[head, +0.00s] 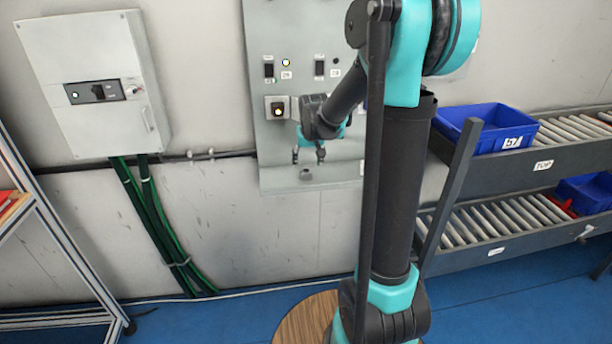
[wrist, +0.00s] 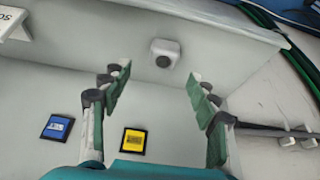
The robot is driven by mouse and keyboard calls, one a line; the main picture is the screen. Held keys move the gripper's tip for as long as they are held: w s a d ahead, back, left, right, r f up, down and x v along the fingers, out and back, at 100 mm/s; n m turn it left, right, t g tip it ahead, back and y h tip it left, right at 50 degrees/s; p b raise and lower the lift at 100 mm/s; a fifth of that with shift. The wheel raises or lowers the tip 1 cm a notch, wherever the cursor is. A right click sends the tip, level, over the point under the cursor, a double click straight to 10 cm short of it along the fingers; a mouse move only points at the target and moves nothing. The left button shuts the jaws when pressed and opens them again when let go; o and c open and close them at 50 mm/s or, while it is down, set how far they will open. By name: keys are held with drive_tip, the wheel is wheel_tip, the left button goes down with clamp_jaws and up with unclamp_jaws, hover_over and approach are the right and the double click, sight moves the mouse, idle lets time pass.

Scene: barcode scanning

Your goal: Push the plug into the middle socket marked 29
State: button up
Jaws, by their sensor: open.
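My gripper (head: 308,156) hangs in front of the lower part of the grey wall panel (head: 272,168), its fingers pointing down. In the wrist view my gripper (wrist: 158,85) is open, with nothing between its fingers. A small white block with a dark round centre (wrist: 165,52) is beyond the fingertips on the panel. My arm hides the panel's right part.
A yellow square label (wrist: 133,141) and a blue one (wrist: 57,127) show in the wrist view. A grey cabinet (head: 95,90) with green cables (head: 155,225) is at left. Roller conveyors (head: 490,215) with blue bins (head: 487,127) stand at right.

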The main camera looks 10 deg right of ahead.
sight(306, 171)
drive_tip(key=shift+f, duration=0.1)
drive_tip(key=shift+a+x, duration=0.2)
drive_tip(key=shift+x, duration=2.35)
drive_tip(key=shift+s+f, duration=0.1)
drive_tip(key=shift+s, duration=0.05)
drive_tip(key=c, duration=1.2)
drive_tip(key=shift+o, duration=0.2)
